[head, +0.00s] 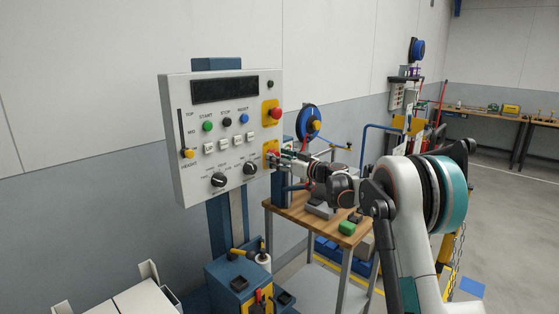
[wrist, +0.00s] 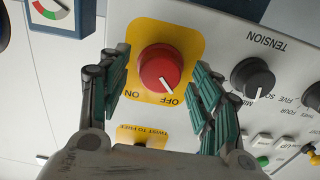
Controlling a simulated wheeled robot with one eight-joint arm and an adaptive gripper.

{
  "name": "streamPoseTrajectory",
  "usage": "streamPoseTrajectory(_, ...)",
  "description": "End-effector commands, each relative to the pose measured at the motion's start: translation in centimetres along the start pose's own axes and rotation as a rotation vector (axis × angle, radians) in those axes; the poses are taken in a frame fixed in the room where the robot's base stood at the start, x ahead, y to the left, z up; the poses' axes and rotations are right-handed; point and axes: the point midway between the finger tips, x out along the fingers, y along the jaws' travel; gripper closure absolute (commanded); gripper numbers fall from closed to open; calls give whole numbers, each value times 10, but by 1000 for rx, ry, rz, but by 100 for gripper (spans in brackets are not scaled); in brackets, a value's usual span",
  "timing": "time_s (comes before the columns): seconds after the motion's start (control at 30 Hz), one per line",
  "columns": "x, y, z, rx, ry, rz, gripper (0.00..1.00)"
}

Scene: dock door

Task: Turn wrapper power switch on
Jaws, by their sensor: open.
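The power switch (wrist: 160,68) is a red round knob on a yellow plate (wrist: 185,35) marked ON and OFF in the wrist view. Its white pointer line points toward OFF. My gripper (wrist: 159,72) is open, with one teal finger on each side of the knob. The left finger has a clear gap to the knob; the right finger is very close to it, and I cannot tell if it touches. In the head view my gripper (head: 278,158) is at the lower right of the grey control panel (head: 190,95) and hides most of the switch.
A red button (head: 276,113) on a yellow plate sits above the switch. The black tension dial (wrist: 252,77) is beside it in the wrist view. A wooden workbench (head: 290,208) stands below my arm. A blue pedestal (head: 228,275) stands under the panel.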

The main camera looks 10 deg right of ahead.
Motion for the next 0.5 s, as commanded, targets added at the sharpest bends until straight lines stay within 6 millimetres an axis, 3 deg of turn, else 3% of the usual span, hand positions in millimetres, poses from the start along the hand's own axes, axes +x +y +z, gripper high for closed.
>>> streamPoseTrajectory(0.03,0,0,0,0,0,0,42)
streamPoseTrajectory(0.23,0,0,0,0,0,0,87)
streamPoseTrajectory(0.5,0,0,0,9,0,0,87)
